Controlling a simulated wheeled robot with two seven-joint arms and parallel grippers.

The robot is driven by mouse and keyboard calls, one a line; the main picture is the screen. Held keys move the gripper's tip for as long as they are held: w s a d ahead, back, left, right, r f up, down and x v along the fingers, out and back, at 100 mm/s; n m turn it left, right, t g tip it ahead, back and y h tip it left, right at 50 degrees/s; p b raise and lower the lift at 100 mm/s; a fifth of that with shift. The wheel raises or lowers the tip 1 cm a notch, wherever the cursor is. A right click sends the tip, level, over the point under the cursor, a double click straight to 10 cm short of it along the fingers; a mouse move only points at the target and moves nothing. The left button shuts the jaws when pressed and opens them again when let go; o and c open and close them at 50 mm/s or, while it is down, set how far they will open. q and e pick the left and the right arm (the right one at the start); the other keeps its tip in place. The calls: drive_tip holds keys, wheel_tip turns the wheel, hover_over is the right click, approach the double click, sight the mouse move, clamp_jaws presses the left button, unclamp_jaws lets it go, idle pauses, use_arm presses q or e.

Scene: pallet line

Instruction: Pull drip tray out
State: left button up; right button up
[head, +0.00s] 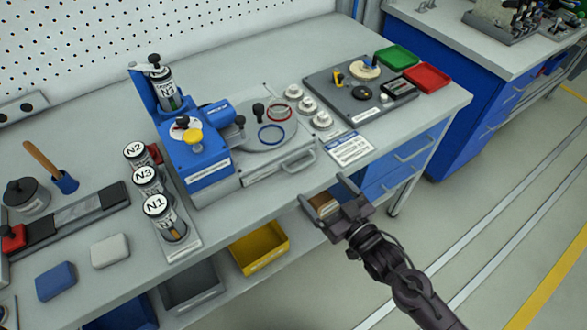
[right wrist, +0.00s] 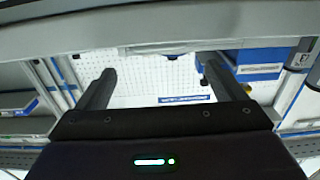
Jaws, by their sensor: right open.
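The drip tray (head: 262,175) is a grey, flat-fronted part at the base of the blue machine (head: 195,160), with a bar handle (head: 299,161) on its front right. It sits close against the machine on the bench. My right gripper (head: 326,192) is open in front of the bench edge, below and right of the handle and apart from it. In the right wrist view my two fingers (right wrist: 158,80) are spread with nothing held between them. The handle cannot be made out clearly there. My left gripper is not in view.
Canisters N1 (head: 163,220), N2 and N3 stand left of the machine. A dark fixture board (head: 345,105) and a white card (head: 349,149) lie to the right. A yellow bin (head: 258,247) sits under the bench edge. Open floor lies at right.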

sight(305, 167)
drive_tip(key=x, duration=0.4)
drive_tip(key=shift+w+d+p, duration=0.25)
drive_tip(key=shift+d+p, duration=0.05)
drive_tip(key=shift+p, duration=0.05)
drive_tip(key=shift+x, duration=1.1)
drive_tip(key=shift+w+a+f, duration=0.1)
drive_tip(key=shift+w+a, duration=0.2)
drive_tip(key=shift+a, duration=0.15)
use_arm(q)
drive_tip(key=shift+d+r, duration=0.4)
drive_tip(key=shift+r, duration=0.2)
